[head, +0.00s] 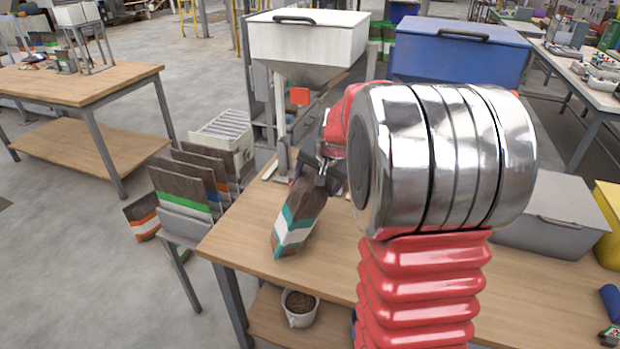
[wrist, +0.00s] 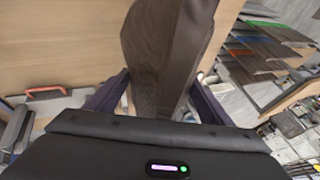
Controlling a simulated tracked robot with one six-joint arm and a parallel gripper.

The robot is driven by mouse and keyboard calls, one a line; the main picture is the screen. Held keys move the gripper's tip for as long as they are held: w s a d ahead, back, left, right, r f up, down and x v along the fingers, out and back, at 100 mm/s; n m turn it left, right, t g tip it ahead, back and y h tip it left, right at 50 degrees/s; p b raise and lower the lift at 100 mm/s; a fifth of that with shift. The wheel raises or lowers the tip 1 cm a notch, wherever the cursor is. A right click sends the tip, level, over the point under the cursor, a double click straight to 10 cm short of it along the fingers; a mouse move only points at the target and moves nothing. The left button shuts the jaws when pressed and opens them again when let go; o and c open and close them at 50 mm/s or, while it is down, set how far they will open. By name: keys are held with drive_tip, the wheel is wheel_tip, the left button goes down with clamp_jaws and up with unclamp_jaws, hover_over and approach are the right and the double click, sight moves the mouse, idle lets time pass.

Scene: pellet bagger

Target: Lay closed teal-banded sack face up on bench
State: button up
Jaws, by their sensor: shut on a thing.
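The teal-banded sack (head: 297,219) is brown with a teal and white chevron band near its lower end. It hangs tilted from my gripper (head: 322,172), its lower end at or just above the wooden bench (head: 380,262). My gripper is shut on the sack's upper part. In the wrist view the brown sack (wrist: 168,50) fills the middle between the two fingers (wrist: 158,95), its band out of sight. The sack's top edge is hidden by the gripper, so I cannot see its closure.
A rack of banded sacks (head: 190,190) stands left of the bench. A white hopper (head: 305,42) stands behind, and a blue bin (head: 455,55) is behind my arm. A grey bin (head: 555,220) sits at the right. A bucket of pellets (head: 300,308) is on the lower shelf. The bench front is clear.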

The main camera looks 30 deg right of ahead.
drive_tip(key=shift+s+d+f+t+y, duration=0.15)
drive_tip(key=shift+s+d+f+t, duration=0.1)
drive_tip(key=shift+s+d, duration=0.25)
drive_tip(key=shift+s+d+f+t+y, duration=0.15)
drive_tip(key=shift+s+d+t, duration=0.15)
drive_tip(key=shift+s, duration=0.2)
drive_tip(key=shift+s+d+f+m+t+y, duration=0.55)
drive_tip(key=shift+s+d+f+t+y, duration=0.3)
drive_tip(key=shift+s+d+f+t, duration=1.2)
drive_tip(key=shift+s+d+f+m+t+y, duration=0.6)
drive_tip(key=shift+s+d+f+t+y, duration=0.5)
drive_tip(key=shift+s+f, duration=1.75)
drive_tip(key=shift+s+d+f+m+t+y, duration=0.6)
drive_tip(key=shift+s+d+f+t, duration=1.25)
drive_tip(key=shift+f, duration=1.3)
drive_tip(key=shift+w+d, duration=0.1)
drive_tip(key=shift+w, duration=0.05)
drive_tip(key=o, duration=1.3)
drive_tip(key=shift+o, duration=1.4)
drive_tip(key=shift+f, duration=0.1)
